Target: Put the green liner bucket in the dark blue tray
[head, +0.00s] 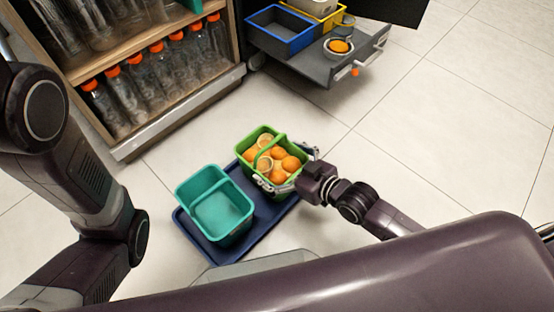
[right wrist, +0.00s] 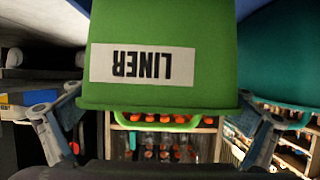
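The green liner bucket (head: 247,170) is full of oranges and has a raised green handle. Its wall with an upside-down LINER label fills the top of the right wrist view (right wrist: 212,25). My right gripper (head: 285,167) straddles the bucket, with a finger against each side near the rim. It looks shut on the bucket. The bucket stands upright over the upper right part of the dark blue tray (head: 264,220) on the floor. Its base is hidden, so I cannot tell whether it touches the tray. My left gripper is out of view; only the left arm shows.
A teal bucket (head: 222,211) stands in the tray's left part, close beside the green one. A shelf of orange-capped bottles (head: 150,85) is at the upper left. A grey drawer (head: 315,65) holding bins juts out at the top. Floor to the right is clear.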

